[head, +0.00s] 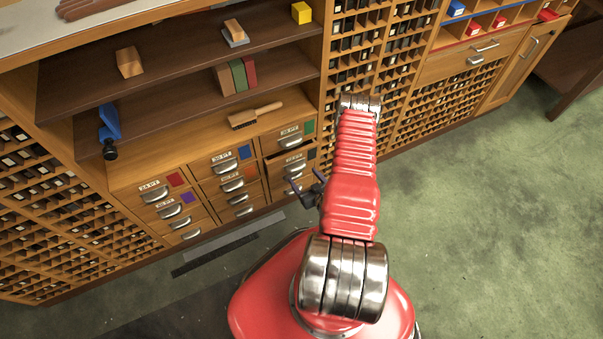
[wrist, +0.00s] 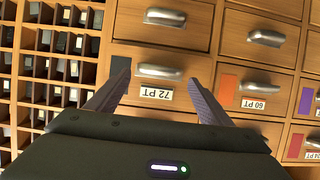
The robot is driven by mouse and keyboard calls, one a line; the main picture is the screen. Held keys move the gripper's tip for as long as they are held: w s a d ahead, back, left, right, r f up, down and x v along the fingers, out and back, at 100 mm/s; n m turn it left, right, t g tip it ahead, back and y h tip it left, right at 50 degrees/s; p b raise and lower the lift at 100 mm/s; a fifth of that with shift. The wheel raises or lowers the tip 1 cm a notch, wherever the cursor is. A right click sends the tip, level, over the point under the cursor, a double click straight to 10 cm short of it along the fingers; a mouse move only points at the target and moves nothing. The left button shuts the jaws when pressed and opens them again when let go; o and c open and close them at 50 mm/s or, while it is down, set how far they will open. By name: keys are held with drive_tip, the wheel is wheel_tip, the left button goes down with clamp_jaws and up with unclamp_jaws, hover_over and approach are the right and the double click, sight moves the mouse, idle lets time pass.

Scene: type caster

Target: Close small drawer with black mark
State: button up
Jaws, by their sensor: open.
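The small drawer marked 72 PT with a black mark (head: 292,166) is in the right column of the drawer block in the head view. A dark gap above its front shows it stands partly pulled out. In the wrist view, which is upside down, the drawer's front (wrist: 150,90) shows its metal pull handle, the 72 PT label and the dark mark (wrist: 119,71). My gripper (wrist: 157,76) is open and empty, with its fingers on either side of the handle and label in the picture.
Other small drawers surround it, including 60 PT with an orange mark (wrist: 260,95) and the green-marked drawer (head: 287,137) above. A wooden brush (head: 256,115) lies on the ledge above. Type racks (head: 358,50) stand to the right. Green floor (head: 480,220) is open at right.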

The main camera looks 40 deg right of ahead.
sight(295, 165)
drive_tip(key=shift+x, duration=1.8)
drive_tip(key=shift+c, duration=0.4)
drive_tip(key=c, duration=1.4)
drive_tip(key=shift+w+d, duration=0.35)
drive_tip(key=shift+w, duration=0.55)
drive_tip(key=shift+w+d, duration=0.3)
drive_tip(key=shift+w, duration=0.55)
drive_tip(key=shift+c, duration=0.2)
drive_tip(key=o, duration=1.5)
drive_tip(key=shift+a, duration=0.1)
drive_tip(key=shift+s, duration=0.1)
